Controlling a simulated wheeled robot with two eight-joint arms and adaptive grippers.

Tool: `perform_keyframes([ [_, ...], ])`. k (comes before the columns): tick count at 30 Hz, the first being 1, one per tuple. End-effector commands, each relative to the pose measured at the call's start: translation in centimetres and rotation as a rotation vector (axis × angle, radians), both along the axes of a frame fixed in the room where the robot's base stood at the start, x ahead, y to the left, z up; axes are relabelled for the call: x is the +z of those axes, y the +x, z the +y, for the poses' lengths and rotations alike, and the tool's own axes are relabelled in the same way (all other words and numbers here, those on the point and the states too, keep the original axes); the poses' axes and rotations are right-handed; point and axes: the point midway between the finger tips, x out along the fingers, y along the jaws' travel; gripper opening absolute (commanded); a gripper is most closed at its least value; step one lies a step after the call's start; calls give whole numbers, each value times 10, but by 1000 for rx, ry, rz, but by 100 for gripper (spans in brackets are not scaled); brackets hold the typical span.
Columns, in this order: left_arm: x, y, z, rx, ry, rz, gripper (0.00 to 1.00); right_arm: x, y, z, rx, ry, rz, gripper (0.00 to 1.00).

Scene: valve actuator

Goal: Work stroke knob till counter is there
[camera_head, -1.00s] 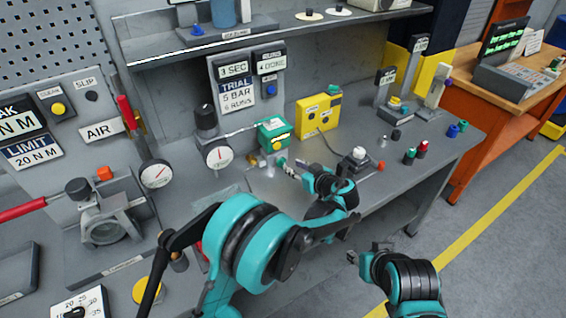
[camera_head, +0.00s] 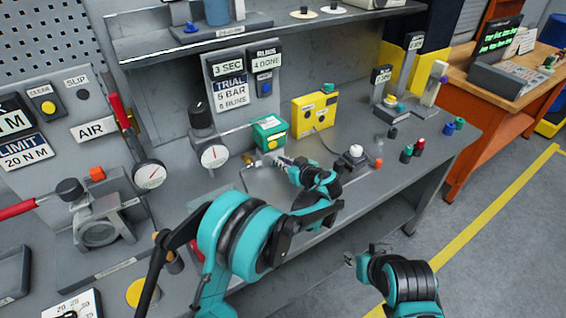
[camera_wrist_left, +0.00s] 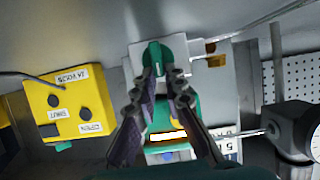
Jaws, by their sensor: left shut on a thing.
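The green knob (camera_wrist_left: 153,57) sits on a pale plate in the left wrist view, between the fingertips of my left gripper (camera_wrist_left: 160,80). The left gripper is shut on it. In the head view, the left gripper (camera_head: 275,160) is just in front of the green actuator box (camera_head: 268,130); the knob is mostly hidden there. The counter (camera_head: 266,58) on the grey panel reads "4 DONE". My right gripper (camera_head: 365,255) is open and empty, in front of the bench.
A yellow box (camera_head: 314,113) stands right of the actuator, with a cable to a white-topped button (camera_head: 355,153). A gauge (camera_head: 213,156) stands to the left. A shelf (camera_head: 270,32) overhangs the back. Small coloured caps lie at the right.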

Motion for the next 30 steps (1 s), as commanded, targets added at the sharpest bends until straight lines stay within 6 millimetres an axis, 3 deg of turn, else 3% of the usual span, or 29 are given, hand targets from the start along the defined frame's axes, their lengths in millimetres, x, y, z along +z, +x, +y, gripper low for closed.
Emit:
perform_keyframes([
  [11, -1, 2, -3, 0, 83, 57, 0, 0, 0, 0, 0, 0, 0, 40],
  [30, -5, 8, -12, 1, 443, 297, 0, -6, 0, 0, 0, 0, 0, 40],
])
